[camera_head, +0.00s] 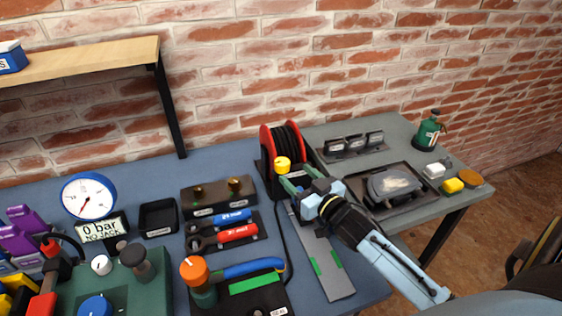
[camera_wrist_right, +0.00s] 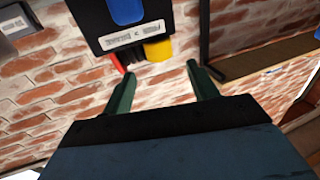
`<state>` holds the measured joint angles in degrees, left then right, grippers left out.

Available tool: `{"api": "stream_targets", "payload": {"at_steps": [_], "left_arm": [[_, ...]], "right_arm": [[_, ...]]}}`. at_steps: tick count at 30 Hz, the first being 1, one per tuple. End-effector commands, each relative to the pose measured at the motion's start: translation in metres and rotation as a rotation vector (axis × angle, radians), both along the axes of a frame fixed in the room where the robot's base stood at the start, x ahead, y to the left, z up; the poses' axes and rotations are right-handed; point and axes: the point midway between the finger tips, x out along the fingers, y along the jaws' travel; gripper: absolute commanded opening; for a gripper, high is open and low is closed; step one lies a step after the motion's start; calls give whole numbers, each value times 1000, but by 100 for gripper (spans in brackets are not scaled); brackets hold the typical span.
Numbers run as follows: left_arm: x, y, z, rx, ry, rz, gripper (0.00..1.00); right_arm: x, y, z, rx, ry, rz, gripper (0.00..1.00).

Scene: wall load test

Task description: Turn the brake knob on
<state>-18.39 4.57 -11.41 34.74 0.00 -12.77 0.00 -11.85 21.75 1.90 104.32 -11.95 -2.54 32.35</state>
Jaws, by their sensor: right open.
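The brake knob is a yellow knob (camera_head: 283,163) on the front of a cable reel with red flanges and black cable (camera_head: 285,142). In the right wrist view the yellow knob (camera_wrist_right: 158,50) sits beside a black block (camera_wrist_right: 120,22) with a blue patch and a label that seems to read FREE > BRAKE. My right gripper (camera_head: 294,177) has green fingers and is open just in front of the knob. In the wrist view the knob lies ahead of the gap between the fingertips (camera_wrist_right: 156,74); I cannot tell if they touch it. My left gripper is not in view.
Blue and red wrenches (camera_head: 228,227), a pressure gauge (camera_head: 88,196) and an orange-topped valve (camera_head: 196,272) with a blue handle are left of my right arm. A brick wall stands behind.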

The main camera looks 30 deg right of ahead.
Motion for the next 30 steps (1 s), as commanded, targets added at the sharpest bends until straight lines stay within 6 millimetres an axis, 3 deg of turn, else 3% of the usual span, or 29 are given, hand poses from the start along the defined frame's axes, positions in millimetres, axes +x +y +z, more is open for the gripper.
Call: {"api": "stream_targets", "payload": {"at_steps": [6,12,26,30], "left_arm": [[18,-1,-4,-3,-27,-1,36],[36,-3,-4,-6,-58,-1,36],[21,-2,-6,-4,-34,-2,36],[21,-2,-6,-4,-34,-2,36]], "right_arm": [[41,1,0,-1,-2,0,59],[67,3,0,0,0,0,59],[78,3,0,-1,1,0,59],[77,3,0,-1,1,0,42]]}}
